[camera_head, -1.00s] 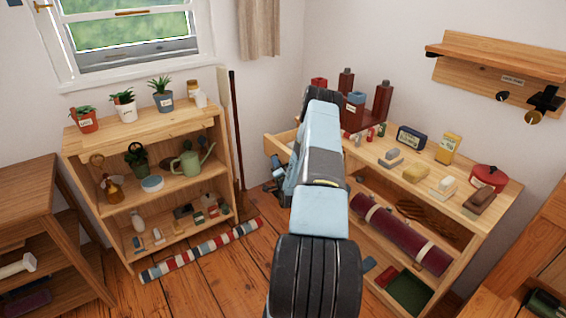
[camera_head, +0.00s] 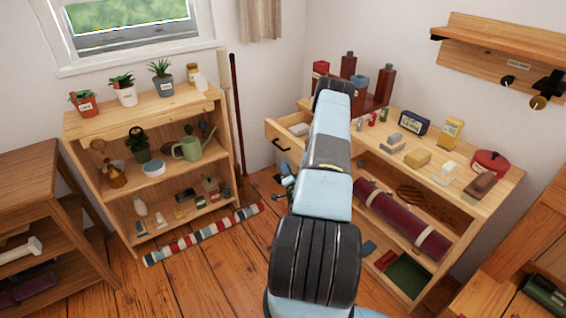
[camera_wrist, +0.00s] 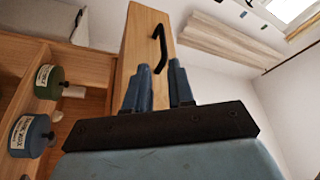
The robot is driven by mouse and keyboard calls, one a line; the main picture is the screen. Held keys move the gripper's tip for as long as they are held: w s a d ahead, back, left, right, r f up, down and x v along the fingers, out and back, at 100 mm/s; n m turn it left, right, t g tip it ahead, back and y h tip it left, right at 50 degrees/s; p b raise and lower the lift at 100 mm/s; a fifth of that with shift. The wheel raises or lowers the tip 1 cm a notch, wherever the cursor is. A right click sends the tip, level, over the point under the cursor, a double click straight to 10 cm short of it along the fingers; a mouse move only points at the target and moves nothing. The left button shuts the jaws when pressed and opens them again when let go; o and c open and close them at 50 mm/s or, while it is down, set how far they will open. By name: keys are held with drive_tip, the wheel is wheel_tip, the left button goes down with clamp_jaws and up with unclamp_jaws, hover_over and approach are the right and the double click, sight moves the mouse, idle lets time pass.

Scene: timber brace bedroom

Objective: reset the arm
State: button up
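My light blue and black arm rises through the middle of the head view, in front of the wooden shelf unit on the right. My gripper (camera_head: 285,176) shows only in part there, just left of the arm and below the pulled-out drawer (camera_head: 272,133). In the wrist view my gripper (camera_wrist: 160,72) has two blue-grey fingers with a gap between them and nothing held. The drawer front (camera_wrist: 137,45) with its black handle (camera_wrist: 158,47) lies beyond the fingertips; I cannot tell the exact distance.
The right unit's top (camera_head: 407,173) carries bottles, a clock, blocks and a red pot. A left shelf (camera_head: 157,107) holds plants and a watering can (camera_head: 190,149). A striped roll (camera_head: 205,235) lies on the floor. A green tin (camera_wrist: 48,82) and blue tin (camera_wrist: 30,136) are left in the wrist view.

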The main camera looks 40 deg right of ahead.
drive_tip(key=shift+s+a+f, duration=0.1)
drive_tip(key=shift+s+a, duration=0.1)
drive_tip(key=shift+s, duration=0.3)
drive_tip(key=shift+w, duration=0.1)
